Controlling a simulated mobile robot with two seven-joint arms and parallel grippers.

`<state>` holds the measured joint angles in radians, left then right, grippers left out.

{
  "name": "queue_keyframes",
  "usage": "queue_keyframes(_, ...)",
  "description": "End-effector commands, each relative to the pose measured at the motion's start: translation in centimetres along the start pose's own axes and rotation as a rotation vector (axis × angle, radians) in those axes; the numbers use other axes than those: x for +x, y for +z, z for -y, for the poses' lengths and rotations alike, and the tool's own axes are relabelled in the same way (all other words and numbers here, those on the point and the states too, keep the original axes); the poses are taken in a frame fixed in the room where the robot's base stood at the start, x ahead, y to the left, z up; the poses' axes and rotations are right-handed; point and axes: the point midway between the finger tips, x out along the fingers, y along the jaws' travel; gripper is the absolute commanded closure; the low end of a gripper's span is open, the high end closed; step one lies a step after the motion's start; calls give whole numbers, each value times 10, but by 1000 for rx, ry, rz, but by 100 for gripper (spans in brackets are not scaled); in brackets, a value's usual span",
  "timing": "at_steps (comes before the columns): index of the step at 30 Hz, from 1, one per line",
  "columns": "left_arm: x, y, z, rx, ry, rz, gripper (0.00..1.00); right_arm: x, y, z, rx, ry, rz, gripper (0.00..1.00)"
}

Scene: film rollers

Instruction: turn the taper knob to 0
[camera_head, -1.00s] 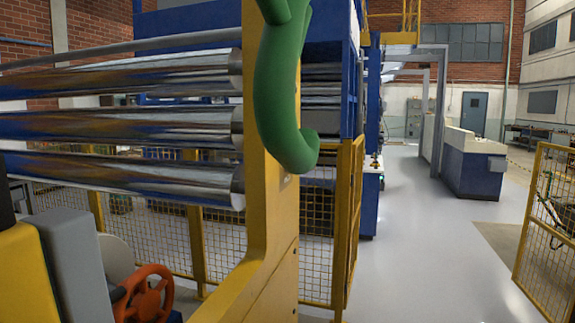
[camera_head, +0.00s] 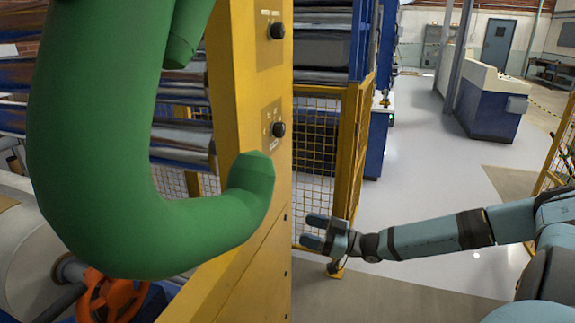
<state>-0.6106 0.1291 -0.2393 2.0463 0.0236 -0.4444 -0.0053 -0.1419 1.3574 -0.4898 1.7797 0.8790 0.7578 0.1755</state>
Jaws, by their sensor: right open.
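Two black knobs sit on the yellow machine post: an upper knob (camera_head: 277,31) and a lower knob (camera_head: 278,129), each on a small marked plate. The lettering is too small to read, so I cannot tell which is the taper knob or where either points. My right gripper (camera_head: 312,231) is open and empty, below and to the right of the lower knob and apart from it. Its arm reaches in from the right edge. My left gripper does not show.
A large green hooked pipe (camera_head: 95,150) fills the left foreground, its end near the lower knob. An orange handwheel (camera_head: 112,298) is at lower left. A yellow mesh fence (camera_head: 345,150) stands behind my right gripper. The grey floor (camera_head: 430,160) beyond is clear.

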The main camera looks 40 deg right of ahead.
Motion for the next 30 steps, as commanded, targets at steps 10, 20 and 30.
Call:
queue_keyframes(10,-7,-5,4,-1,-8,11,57,-8,-160,-110,-139,33,-188,31)
queue_keyframes(20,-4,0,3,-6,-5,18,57,27,-175,-115,-144,36,-211,31)
queue_keyframes(30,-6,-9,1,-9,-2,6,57,80,-188,-116,-146,36,-208,31)
